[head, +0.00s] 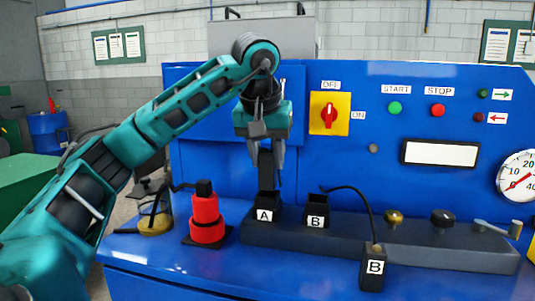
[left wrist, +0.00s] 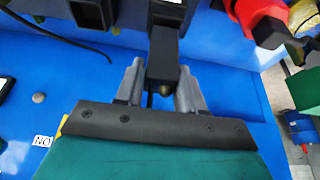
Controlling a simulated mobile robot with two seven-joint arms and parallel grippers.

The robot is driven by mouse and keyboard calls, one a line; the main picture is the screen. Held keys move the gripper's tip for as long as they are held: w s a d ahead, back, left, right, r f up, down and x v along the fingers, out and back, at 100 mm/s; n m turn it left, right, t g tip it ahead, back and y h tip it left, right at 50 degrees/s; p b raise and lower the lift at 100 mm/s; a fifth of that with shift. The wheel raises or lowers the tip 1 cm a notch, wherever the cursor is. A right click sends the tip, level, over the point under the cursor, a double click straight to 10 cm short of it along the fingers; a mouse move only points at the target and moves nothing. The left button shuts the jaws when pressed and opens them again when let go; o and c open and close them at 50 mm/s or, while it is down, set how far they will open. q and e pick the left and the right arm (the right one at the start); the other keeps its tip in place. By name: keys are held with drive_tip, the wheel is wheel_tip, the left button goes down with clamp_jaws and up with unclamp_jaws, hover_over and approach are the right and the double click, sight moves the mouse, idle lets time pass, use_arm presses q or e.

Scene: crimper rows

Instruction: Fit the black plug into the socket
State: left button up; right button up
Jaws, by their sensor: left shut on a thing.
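My left gripper (head: 266,158) points down, its two grey fingers shut on a black plug (head: 267,172). The plug is upright, directly above the black socket marked A (head: 264,214). Its lower end appears to meet that socket's top; I cannot tell how far in it is. In the left wrist view the plug (left wrist: 163,72) sits between the fingers, with a dark block beyond it. The socket marked B (head: 316,216) stands just right of socket A. My right gripper is not in view.
A second black plug marked B (head: 373,272) stands at the front, with a cable arching from its top. A red-and-black cylinder (head: 207,218) stands left of socket A. Knobs (head: 442,218) line the dark rail to the right. A red rotary switch (head: 329,113) is on the blue panel behind.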

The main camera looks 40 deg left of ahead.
sight(268, 170)
use_arm(q)
drive_tip(key=shift+p, duration=0.7)
idle(0.6)
drive_tip(key=shift+f+b, duration=0.8)
drive_tip(key=shift+f, duration=0.85)
drive_tip(key=o, duration=1.3)
drive_tip(key=shift+c, duration=0.2)
drive_tip(key=p+v, duration=0.3)
drive_tip(key=v, duration=0.6)
drive_tip(key=shift+w+a, duration=0.1)
drive_tip(key=shift+a, duration=0.05)
drive_tip(key=shift+r, duration=0.1)
drive_tip(key=shift+v, duration=1.9)
drive_tip(key=shift+s, duration=0.25)
